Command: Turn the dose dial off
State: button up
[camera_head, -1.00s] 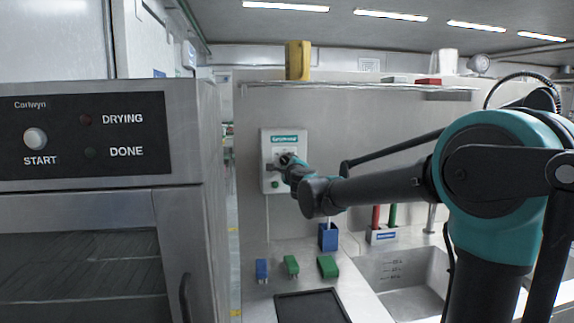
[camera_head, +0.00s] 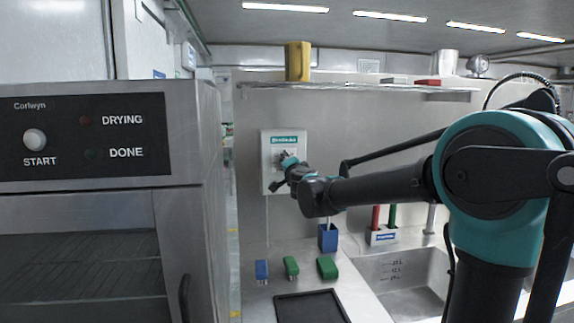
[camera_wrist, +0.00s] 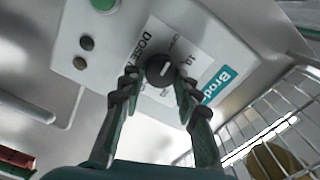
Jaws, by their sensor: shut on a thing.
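The dose dial (camera_wrist: 158,70) is a round black knob with a light pointer mark, on a white label with "DOSE" lettering. The label is on a pale control box (camera_head: 270,158) with a teal name strip, fixed to the back wall. In the wrist view the scale marks beside the dial are too small to read surely. My gripper (camera_wrist: 157,78) is shut on the dial, one finger on each side of it. In the head view my gripper (camera_head: 285,160) covers the dial and part of the box's front.
In the wrist view a green button (camera_wrist: 103,4) and two small dark round parts sit on the box near the dial. A wire shelf (camera_head: 350,88) with a yellow thing (camera_head: 297,60) runs above. A steel oven-like cabinet (camera_head: 190,130) stands at left. Below is a counter with a blue holder (camera_head: 328,238).

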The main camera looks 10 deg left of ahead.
jog(key=shift+n, duration=0.6)
jog(key=o, duration=1.2)
jog(key=shift+c, duration=0.2)
jog(key=v, duration=1.2)
jog(key=shift+s, duration=0.1)
